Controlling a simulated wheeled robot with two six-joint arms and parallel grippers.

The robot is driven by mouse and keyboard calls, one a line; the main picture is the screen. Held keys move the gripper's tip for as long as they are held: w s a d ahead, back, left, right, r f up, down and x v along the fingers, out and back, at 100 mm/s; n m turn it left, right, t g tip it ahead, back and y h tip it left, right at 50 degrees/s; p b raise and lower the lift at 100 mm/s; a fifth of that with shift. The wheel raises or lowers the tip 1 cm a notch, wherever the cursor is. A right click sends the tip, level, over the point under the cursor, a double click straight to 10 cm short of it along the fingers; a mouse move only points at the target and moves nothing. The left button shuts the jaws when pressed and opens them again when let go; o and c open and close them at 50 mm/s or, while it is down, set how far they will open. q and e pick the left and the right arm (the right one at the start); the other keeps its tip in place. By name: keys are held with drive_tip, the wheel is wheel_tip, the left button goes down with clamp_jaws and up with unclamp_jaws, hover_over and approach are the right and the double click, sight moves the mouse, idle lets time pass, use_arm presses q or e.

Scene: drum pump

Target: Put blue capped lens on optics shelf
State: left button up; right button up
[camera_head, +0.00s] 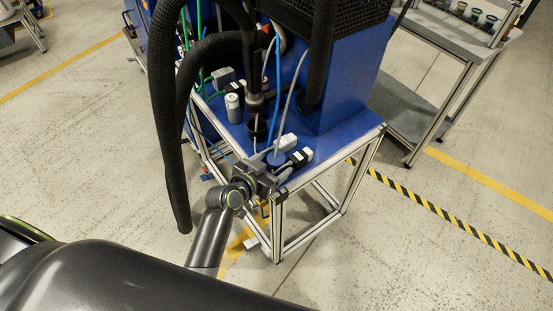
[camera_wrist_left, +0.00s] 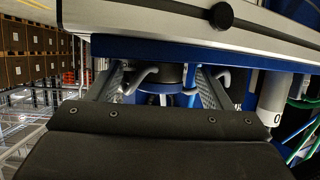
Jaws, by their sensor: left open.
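A small round blue-topped piece (camera_head: 276,158), which may be the blue capped lens, sits at the front corner of the blue machine's deck. A round blue part also shows between the fingers in the left wrist view (camera_wrist_left: 157,86), partly hidden by the gripper body. My left gripper (camera_head: 277,172) is open at this corner, with its fingers on either side of that part. I cannot tell whether they touch it. A grey shelf unit (camera_head: 440,32) at the upper right, probably the optics shelf, carries several small round pieces in a row. My right gripper is out of view.
Black hoses (camera_head: 168,110) hang beside the blue machine (camera_head: 345,75). A white canister (camera_head: 233,107) and small white and black fittings (camera_head: 299,157) stand on the deck near the gripper. The aluminium frame (camera_head: 277,225) edges the deck. Open floor with striped tape (camera_head: 450,225) lies to the right.

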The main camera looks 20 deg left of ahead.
use_arm(q)
drive_tip(key=c, duration=1.2)
